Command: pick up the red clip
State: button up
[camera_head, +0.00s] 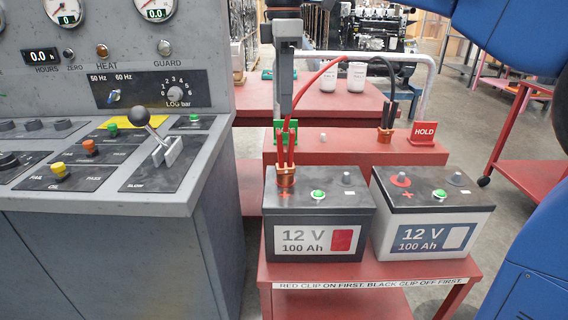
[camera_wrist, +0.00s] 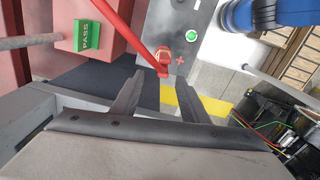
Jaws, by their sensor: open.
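The red clip (camera_head: 287,150) stands upright, its copper jaws at a post of the left battery (camera_head: 318,205), beside a plus mark. A red cable runs from it up and to the right. In the wrist view the red clip (camera_wrist: 163,58) shows in front of and between my fingertips. My gripper (camera_head: 285,108) points down from above at the clip's upper end in the head view. In the wrist view my gripper (camera_wrist: 164,76) has its two dark fingers spread, with nothing held. Whether a finger touches the clip cannot be told.
A black clip (camera_head: 387,112) stands on the red ledge behind, near a red HOLD sign (camera_head: 424,132). A green PASS block (camera_wrist: 88,34) is close by in the wrist view. A second battery (camera_head: 432,215) stands right, and a grey control console (camera_head: 110,190) left.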

aim_at(284, 130)
notch_tip(284, 130, down, 8)
jog(key=shift+f, duration=0.15)
jog(key=shift+s+d+f, duration=0.1)
jog(key=shift+s+f, duration=0.1)
jog(key=shift+f, duration=1.15)
jog(key=shift+s+d+f, duration=0.1)
jog(key=shift+s+f, duration=0.1)
jog(key=shift+f, duration=1.1)
grip_shut()
